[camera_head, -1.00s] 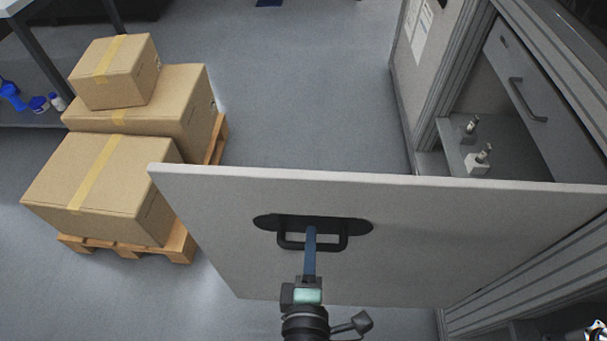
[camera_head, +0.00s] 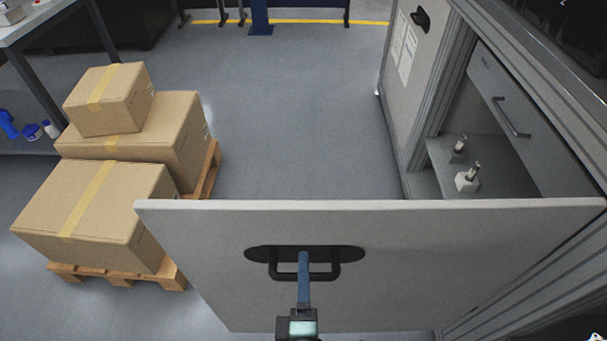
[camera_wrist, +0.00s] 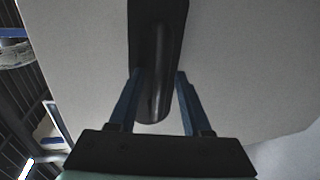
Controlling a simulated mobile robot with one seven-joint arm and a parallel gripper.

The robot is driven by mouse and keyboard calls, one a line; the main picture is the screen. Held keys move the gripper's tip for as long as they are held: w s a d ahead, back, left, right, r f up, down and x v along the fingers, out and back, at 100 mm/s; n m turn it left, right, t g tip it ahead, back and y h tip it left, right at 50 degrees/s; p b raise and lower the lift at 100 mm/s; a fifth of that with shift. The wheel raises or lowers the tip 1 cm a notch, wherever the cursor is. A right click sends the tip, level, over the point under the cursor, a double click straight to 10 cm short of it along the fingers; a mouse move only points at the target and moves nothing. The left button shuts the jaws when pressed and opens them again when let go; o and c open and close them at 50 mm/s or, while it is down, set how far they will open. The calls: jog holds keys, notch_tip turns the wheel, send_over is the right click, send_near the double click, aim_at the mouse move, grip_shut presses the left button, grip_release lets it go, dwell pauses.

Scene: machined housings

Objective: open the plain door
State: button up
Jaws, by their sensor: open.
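The plain door (camera_head: 420,265) is a light grey panel, swung wide open from the cabinet on the right, with its handle side toward me. Its black handle (camera_head: 325,271) is a bar on a dark rounded plate. My gripper (camera_head: 303,258) is at the handle, its blue fingers reaching to the bar. In the wrist view, the two fingers of my gripper (camera_wrist: 160,85) stand apart on either side of the handle (camera_wrist: 155,75), with some gap visible. The door's face (camera_wrist: 240,60) fills most of that view.
The cabinet interior shows a shelf with two small metal-and-white parts (camera_head: 467,178) and a grey drawer (camera_head: 510,105). Another door with papers (camera_head: 400,60) stands behind. Cardboard boxes (camera_head: 95,205) on a wooden pallet (camera_head: 175,277) stand left. The floor (camera_head: 290,120) beyond the door is clear.

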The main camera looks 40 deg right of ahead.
jog(key=shift+s+a, duration=0.1)
jog(key=b+v, duration=0.1)
jog(key=v, duration=1.1)
jog(key=shift+s+a+b, duration=0.2)
jog(key=shift+s+b, duration=0.1)
jog(key=shift+b, duration=0.05)
jog(key=shift+r, duration=0.1)
